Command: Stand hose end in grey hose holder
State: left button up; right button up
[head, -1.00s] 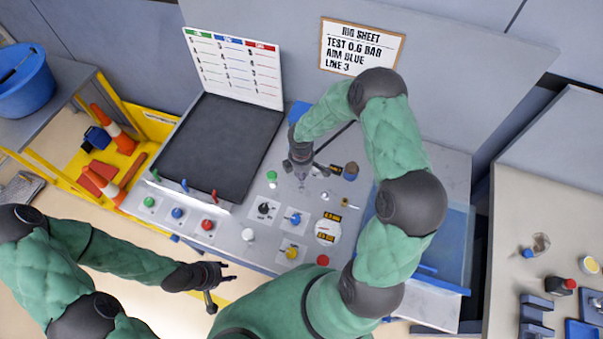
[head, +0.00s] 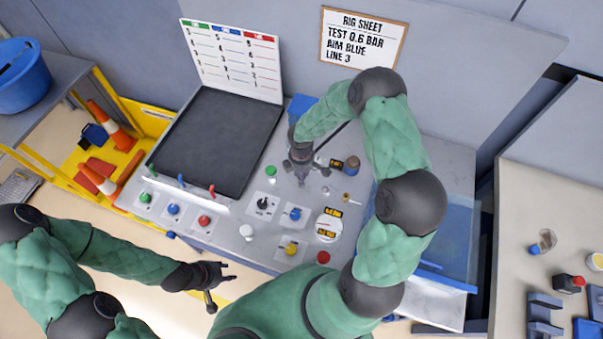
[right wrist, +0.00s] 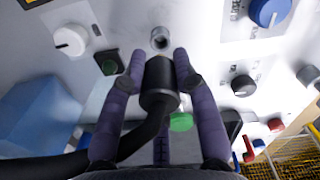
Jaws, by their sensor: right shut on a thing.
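My right gripper (right wrist: 160,85) is shut around a thick black hose end (right wrist: 159,88); the black hose bends away to the lower left in the right wrist view. A small grey round fitting with an open top (right wrist: 160,38) stands on the white panel just beyond the hose end. It looks like the hose holder, but I cannot be sure. The hose end appears apart from it. In the head view the right gripper (head: 301,175) is over the panel and hides the hose end. My left gripper (head: 220,282) is open and empty, in front of the panel.
The panel (head: 225,232) carries several coloured knobs and buttons, and a round gauge (head: 328,226). A black tray (head: 218,140) lies at left. A blue block (head: 301,107) stands behind the right gripper. A yellow frame with cones (head: 112,125) is further left.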

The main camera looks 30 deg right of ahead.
jog(key=shift+f+b, duration=0.65)
jog(key=shift+f, duration=0.35)
jog(key=shift+b, duration=0.4)
dwell(1.0)
jog(key=shift+f+b, duration=1.45)
jog(key=shift+f, duration=0.1)
jog(key=o, duration=1)
jog(key=shift+r, duration=0.2)
notch_tip(320, 180, up, 12)
jog(key=shift+f, duration=0.15)
jog(key=shift+a, duration=0.1)
